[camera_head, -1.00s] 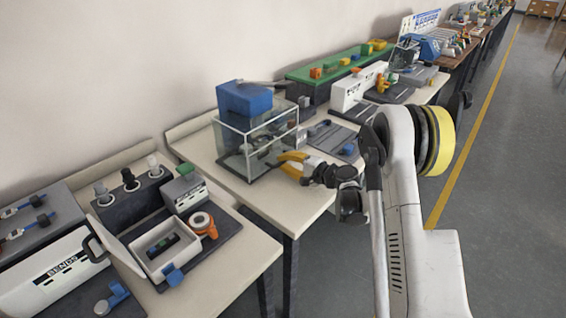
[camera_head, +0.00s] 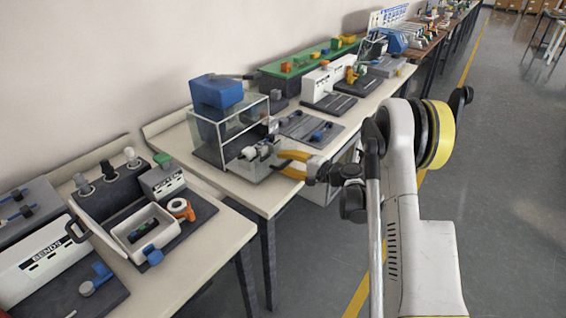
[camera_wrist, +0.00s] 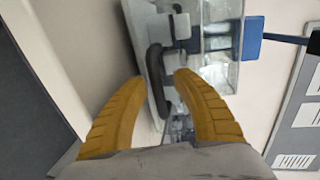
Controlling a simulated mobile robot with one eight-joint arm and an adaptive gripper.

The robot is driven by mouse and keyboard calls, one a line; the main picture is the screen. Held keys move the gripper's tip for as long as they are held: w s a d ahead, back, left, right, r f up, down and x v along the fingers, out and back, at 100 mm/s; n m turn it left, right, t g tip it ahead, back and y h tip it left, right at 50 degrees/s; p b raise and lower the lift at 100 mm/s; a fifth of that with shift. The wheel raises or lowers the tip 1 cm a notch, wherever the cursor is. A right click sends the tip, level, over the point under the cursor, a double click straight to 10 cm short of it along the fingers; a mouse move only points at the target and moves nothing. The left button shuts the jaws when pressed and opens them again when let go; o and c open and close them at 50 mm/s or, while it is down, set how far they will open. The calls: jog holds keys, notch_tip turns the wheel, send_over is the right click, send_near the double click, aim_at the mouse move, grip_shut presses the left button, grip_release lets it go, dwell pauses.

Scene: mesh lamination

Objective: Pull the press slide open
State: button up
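The press is a clear glass box (camera_head: 212,148) with a blue block (camera_head: 217,92) on top, standing on the middle table. A pale grey part with a handle, which looks like the slide (camera_head: 254,163), is at its front right. My gripper (camera_head: 277,164) is open just right of this part, its yellow fingers apart. In the wrist view the yellow fingers of my gripper (camera_wrist: 161,77) stand on either side of a dark upright handle (camera_wrist: 157,85), which is fixed to a pale plate (camera_wrist: 143,45). I cannot tell whether the fingers touch the handle.
A near table (camera_head: 225,230) carries an open white tray (camera_head: 118,228) and a white BENDS machine (camera_head: 38,262). A grey plate with small blue parts (camera_head: 312,128) lies right of the press. The grey floor (camera_head: 310,260) in front of the tables is free.

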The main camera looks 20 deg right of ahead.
jog(key=v, duration=1.2)
jog(key=s+a+r+n+g+h, duration=0.4)
jog(key=s+a+r+n+g, duration=0.1)
jog(key=s+a+r, duration=0.6)
jog(key=s+a+n+h, duration=0.1)
jog(key=s+n+h, duration=0.4)
jog(key=s, duration=1.3)
jog(key=shift+s+a+n, duration=0.35)
jog(key=shift+a+n, duration=0.05)
dwell(0.4)
